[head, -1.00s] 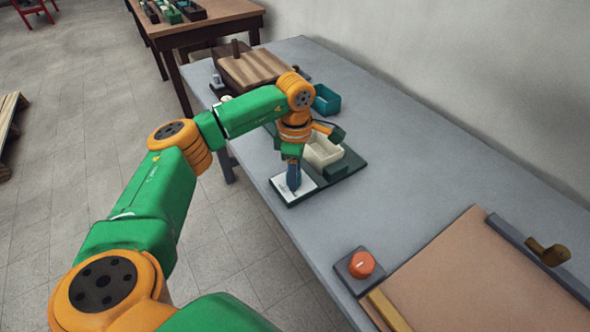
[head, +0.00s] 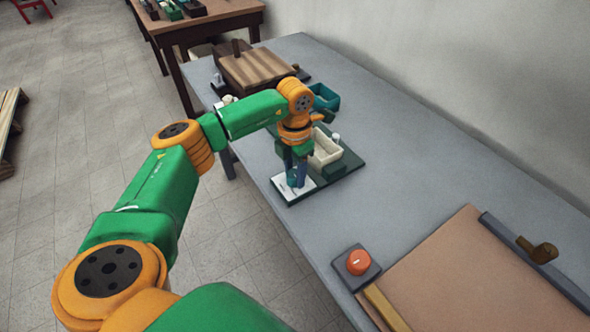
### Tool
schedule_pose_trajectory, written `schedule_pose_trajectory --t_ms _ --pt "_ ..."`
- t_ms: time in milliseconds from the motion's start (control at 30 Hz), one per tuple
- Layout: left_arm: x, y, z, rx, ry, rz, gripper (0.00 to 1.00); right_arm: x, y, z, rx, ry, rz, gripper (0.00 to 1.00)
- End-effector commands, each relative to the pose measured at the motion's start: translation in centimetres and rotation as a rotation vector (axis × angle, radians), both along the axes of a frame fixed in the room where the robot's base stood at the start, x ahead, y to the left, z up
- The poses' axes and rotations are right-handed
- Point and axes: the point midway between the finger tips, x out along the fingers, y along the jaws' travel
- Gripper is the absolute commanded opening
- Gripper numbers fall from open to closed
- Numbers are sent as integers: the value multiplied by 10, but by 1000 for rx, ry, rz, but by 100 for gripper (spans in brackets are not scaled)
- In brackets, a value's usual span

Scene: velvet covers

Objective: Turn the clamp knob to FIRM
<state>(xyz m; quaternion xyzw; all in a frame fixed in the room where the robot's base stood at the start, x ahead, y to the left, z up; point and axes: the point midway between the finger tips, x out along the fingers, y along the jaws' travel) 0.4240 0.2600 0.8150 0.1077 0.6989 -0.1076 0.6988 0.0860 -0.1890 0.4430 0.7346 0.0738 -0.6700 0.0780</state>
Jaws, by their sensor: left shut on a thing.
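A dark green board (head: 338,172) on the grey bench carries a white marked plate (head: 281,186) at its front left corner. My left gripper (head: 297,181) points down over this plate. Its blue fingers are shut on what appears to be the clamp knob, which they hide almost fully. The lettering on the plate is too small to read, so I cannot tell the knob's setting. My right gripper is not in view.
A cream tray (head: 325,150) and a teal bin (head: 324,97) are close behind my gripper. A striped wooden block (head: 258,68) stands farther back. An orange round control (head: 358,262) and a tan board (head: 470,275) are at the right. The bench between is clear.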

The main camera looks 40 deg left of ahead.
Motion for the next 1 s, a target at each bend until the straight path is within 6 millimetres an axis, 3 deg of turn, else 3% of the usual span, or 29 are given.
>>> schedule_pose_trajectory --t_ms 300,833,867,967,1000 --pt "0 0 0 0 1 105 0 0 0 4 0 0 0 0" --pt "0 0 0 0 1 126 0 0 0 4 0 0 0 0" --pt "0 0 0 0 1 126 47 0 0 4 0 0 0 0" --pt "0 0 0 0 1 126 74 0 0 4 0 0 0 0" --pt "0 0 0 0 0 126 74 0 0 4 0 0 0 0"
